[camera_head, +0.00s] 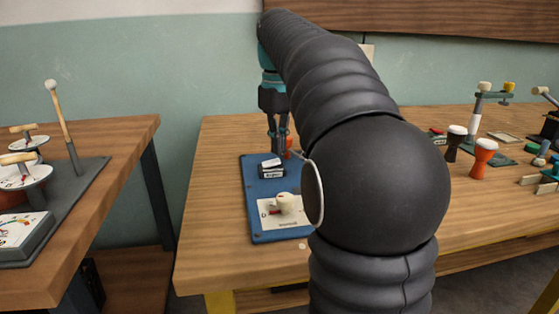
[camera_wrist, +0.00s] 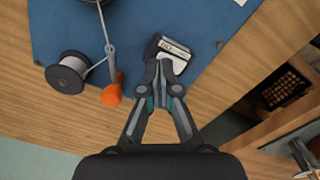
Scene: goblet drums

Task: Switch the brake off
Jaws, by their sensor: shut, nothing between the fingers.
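A black switch box with a white rocker (camera_head: 271,167) sits on a blue board (camera_head: 255,205). Its small front label is too small to read surely. My gripper (camera_head: 279,151) points down at the box's far side, fingers together and empty. In the wrist view the closed fingertips (camera_wrist: 163,68) overlap the near edge of the switch box (camera_wrist: 172,50). I cannot tell whether they touch it. Part of the rocker is hidden behind the fingers in the wrist view.
An orange-ended lever (camera_wrist: 113,92) and a wire spool (camera_wrist: 66,76) stand beside the fingers. A cream knob (camera_head: 286,203) sits on a white panel nearer the front. Goblet drums (camera_head: 483,157) stand at the right. My arm hides the table's middle.

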